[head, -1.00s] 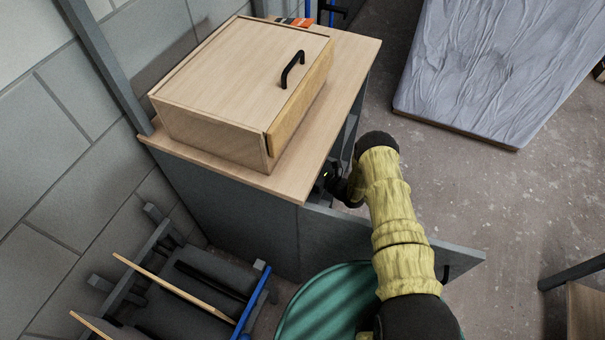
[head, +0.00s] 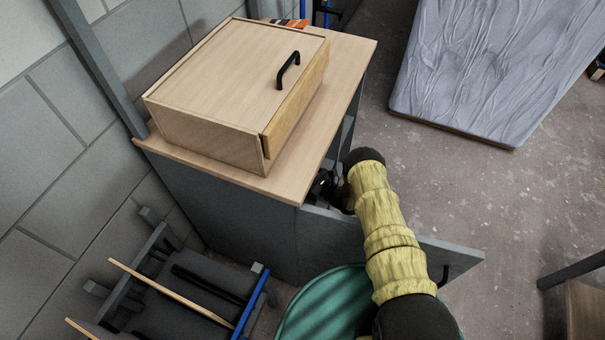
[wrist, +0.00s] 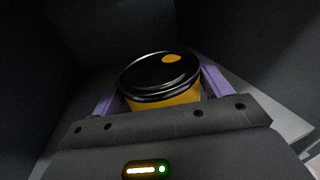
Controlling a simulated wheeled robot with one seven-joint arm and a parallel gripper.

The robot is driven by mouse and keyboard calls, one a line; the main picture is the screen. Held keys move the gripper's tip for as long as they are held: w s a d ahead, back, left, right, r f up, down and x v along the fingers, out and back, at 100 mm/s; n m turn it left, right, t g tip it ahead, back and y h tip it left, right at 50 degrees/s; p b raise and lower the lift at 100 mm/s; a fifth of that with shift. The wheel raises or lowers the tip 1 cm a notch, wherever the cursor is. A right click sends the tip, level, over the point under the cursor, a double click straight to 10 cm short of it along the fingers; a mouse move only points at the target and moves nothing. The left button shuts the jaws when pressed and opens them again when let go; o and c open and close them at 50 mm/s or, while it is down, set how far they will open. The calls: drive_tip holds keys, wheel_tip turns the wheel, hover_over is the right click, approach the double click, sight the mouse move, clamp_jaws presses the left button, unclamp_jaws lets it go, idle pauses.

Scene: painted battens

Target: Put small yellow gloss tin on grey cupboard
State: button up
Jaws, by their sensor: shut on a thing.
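The small yellow gloss tin (wrist: 160,78) shows in the wrist view, with a black lid that has a yellow dot and a yellow side below it. My gripper (wrist: 161,98) is shut on it, with a purple finger on each side. The grey cupboard (head: 235,226) stands at the left of the head view, with a wooden top (head: 345,62) and its grey door (head: 400,243) swung open. My gripper reaches into the cupboard's open front, below the top. The tin is hidden in the head view.
A wooden drawer box (head: 225,85) with a black handle covers much of the cupboard top; a bare strip runs along its right side. A green round container (head: 325,305) stands by the door. A wrapped grey slab (head: 495,70) lies at the upper right.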

drive_tip(key=shift+f, duration=0.1)
drive_tip(key=o, duration=1.4)
drive_tip(key=shift+o, duration=0.6)
drive_tip(key=shift+r, duration=0.2)
drive_tip(key=v, duration=1.2)
